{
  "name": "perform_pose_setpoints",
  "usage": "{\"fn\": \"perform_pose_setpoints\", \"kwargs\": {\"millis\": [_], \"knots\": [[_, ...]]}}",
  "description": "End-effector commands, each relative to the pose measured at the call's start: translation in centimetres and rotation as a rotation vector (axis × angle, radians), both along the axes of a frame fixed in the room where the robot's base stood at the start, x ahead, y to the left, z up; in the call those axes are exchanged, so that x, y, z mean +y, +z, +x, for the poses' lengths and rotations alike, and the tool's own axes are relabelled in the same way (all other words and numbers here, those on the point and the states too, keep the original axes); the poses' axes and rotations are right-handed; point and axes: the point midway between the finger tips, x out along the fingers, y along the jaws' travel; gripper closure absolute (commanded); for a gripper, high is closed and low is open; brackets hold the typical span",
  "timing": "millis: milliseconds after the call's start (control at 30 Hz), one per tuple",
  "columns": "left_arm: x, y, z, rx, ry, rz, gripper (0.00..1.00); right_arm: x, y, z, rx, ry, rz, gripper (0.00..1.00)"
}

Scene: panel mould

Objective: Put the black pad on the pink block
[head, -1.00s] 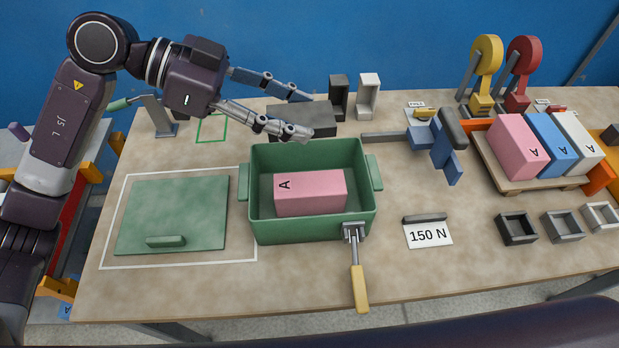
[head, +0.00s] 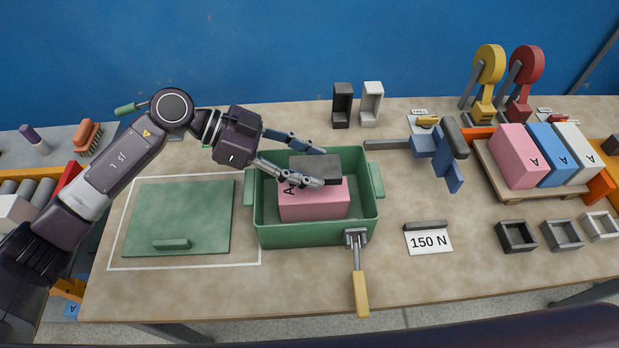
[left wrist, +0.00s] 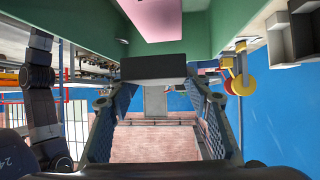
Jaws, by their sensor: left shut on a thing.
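The pink block (head: 313,205), marked A, lies inside the green open box (head: 330,235). It also shows at the top of the left wrist view (left wrist: 155,15). My left gripper (head: 322,168) is shut on the black pad (head: 321,166) and holds it over the rear upper part of the pink block. The pad also shows between the fingertips in the left wrist view (left wrist: 152,67). I cannot tell for sure whether the pad touches the block. The pad and fingers hide part of the block's top. My right gripper is not in view.
A green lid (head: 180,215) lies left of the box. A yellow-handled clamp (head: 360,290) is at the box front. A blue tool (head: 435,155) and a 150 N card (head: 429,242) are to the right. Dark and light holders (head: 342,105) stand behind.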

Motion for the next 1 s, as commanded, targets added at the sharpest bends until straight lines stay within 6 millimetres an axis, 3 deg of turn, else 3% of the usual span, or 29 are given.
{"fn": "perform_pose_setpoints", "kwargs": {"millis": [433,867,900,1000], "knots": [[0.0,-5.1,0.0,0.001,0.0,-0.001,0.8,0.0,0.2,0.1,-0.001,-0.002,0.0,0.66],[0.0,-5.8,0.0,0.0,0.0,-0.001,0.8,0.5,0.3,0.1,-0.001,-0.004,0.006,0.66],[0.0,-5.8,0.0,-0.001,0.0,0.0,0.5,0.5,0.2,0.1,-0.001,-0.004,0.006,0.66],[0.0,-5.8,0.0,-0.001,0.0,0.0,0.39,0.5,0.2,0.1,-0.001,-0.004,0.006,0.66]]}}
